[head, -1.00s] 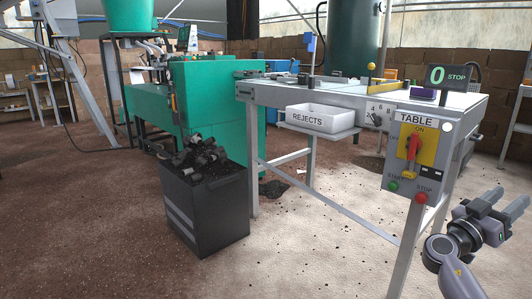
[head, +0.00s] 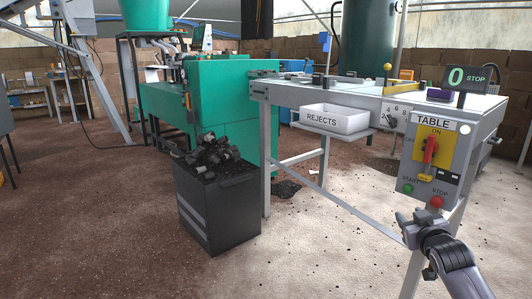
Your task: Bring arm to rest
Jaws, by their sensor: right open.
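My right gripper (head: 409,226) is at the lower right, at the end of my right arm. Its jaws are open and I see nothing between them. It is in front of and below the grey TABLE control box (head: 424,187), seemingly apart from it. The box carries a red switch handle (head: 430,150) on a yellow plate, a green START button (head: 408,189) and a red STOP button (head: 437,201). My left gripper is not in view.
A grey work table (head: 310,94) stands behind the box, with a white REJECTS tray (head: 335,119) at its side and a display (head: 466,78) reading 0 STOP. A black bin (head: 217,208) heaped with dark plugs stands left. A green machine (head: 229,110) is behind. The foreground floor is clear.

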